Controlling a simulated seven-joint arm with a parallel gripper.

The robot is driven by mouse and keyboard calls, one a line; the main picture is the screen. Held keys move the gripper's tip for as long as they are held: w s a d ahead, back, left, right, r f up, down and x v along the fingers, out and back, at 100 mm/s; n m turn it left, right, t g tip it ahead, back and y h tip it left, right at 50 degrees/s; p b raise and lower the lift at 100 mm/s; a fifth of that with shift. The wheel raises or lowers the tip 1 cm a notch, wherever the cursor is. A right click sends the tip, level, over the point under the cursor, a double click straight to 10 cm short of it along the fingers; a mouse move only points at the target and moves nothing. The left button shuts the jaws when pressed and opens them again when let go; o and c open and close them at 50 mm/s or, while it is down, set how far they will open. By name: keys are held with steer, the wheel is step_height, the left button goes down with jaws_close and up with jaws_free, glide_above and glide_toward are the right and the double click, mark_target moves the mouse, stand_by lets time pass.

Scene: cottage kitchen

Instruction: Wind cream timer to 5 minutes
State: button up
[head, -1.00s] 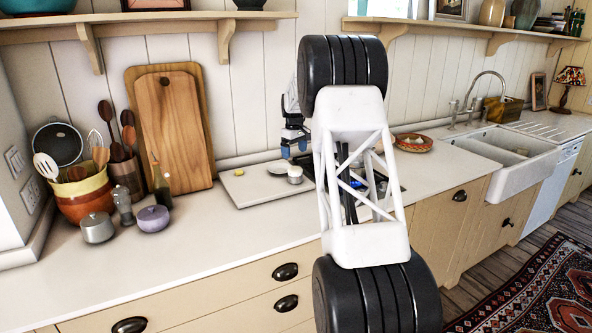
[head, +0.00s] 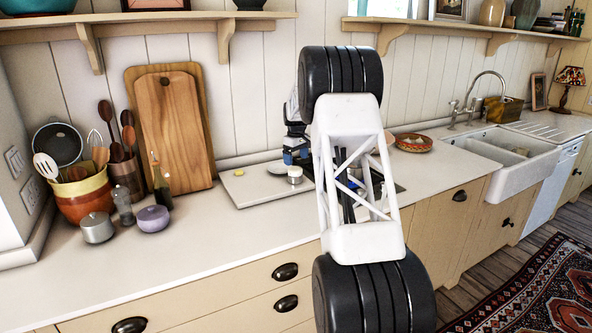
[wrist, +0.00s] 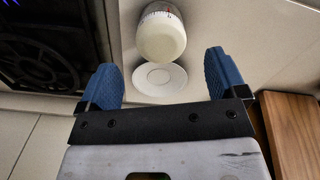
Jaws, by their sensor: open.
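The cream timer (head: 295,174) stands on a pale board or slab on the counter. In the wrist view the timer (wrist: 162,36) is a round cream drum with dark marks and a red mark along its far edge. My gripper (wrist: 160,82) is open, its two blue fingers apart, with nothing between them. The timer appears just beyond the fingertips, roughly centred between them, and not touched. In the head view my gripper (head: 296,156) is just behind and above the timer. The dial reading is too small to tell.
A small white saucer (wrist: 160,79) lies beside the timer. A dark hob (wrist: 45,40) is at the left of the wrist view. Wooden boards (head: 168,125), a purple pot (head: 153,219) and a grey pot (head: 97,229) stand to the left. The front counter is clear.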

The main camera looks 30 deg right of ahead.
mark_target(296, 168)
steer(key=shift+f, duration=2.65)
steer(key=c, duration=0.9)
steer(key=shift+c, duration=0.2)
steer(key=shift+m, duration=0.4)
steer(key=shift+a+m, duration=0.1)
steer(key=shift+m, duration=2.6)
steer(key=o, duration=0.9)
